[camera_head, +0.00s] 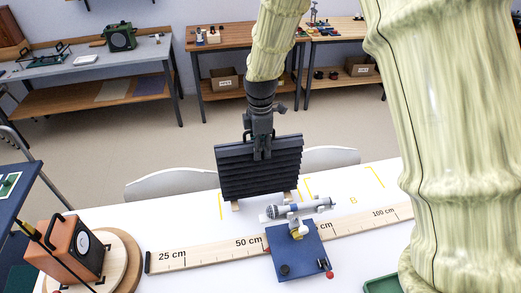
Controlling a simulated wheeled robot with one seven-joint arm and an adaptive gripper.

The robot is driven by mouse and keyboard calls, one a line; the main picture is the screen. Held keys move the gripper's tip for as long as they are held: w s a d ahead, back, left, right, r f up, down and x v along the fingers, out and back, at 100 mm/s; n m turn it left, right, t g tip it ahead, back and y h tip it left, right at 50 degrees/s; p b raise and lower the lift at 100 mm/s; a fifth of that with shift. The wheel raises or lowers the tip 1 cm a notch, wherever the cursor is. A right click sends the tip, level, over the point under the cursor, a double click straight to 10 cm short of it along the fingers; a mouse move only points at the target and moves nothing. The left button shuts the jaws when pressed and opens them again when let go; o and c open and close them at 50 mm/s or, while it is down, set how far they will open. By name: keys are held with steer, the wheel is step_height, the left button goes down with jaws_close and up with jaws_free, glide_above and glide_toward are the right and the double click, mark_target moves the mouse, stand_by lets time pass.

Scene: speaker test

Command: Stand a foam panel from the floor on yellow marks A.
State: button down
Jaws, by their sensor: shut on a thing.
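A dark ribbed foam panel (258,167) stands upright, slightly tilted in the picture, over the far part of the white table. Small light wooden feet show at its lower edge. My gripper (261,150) is shut on the panel's top edge from above. Yellow marks (220,205) show on the table at the panel's left, and more yellow lines (308,188) show just to its right. A further yellow corner mark (376,176) lies near a letter B. The letter A is not visible. I cannot tell whether the feet touch the table.
A microphone (284,211) on a blue base (297,252) stands in front of the panel, across a wooden ruler (205,252). An orange speaker (72,248) is on a round wooden turntable (122,270) at left. White chairs (170,183) stand behind the table.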

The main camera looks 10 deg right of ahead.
steer(key=shift+f, duration=1.1)
steer(key=c, duration=0.9)
jaws_free()
step_height(320, 180, up, 12)
steer(key=b, duration=0.3)
steer(key=shift+r, duration=0.2)
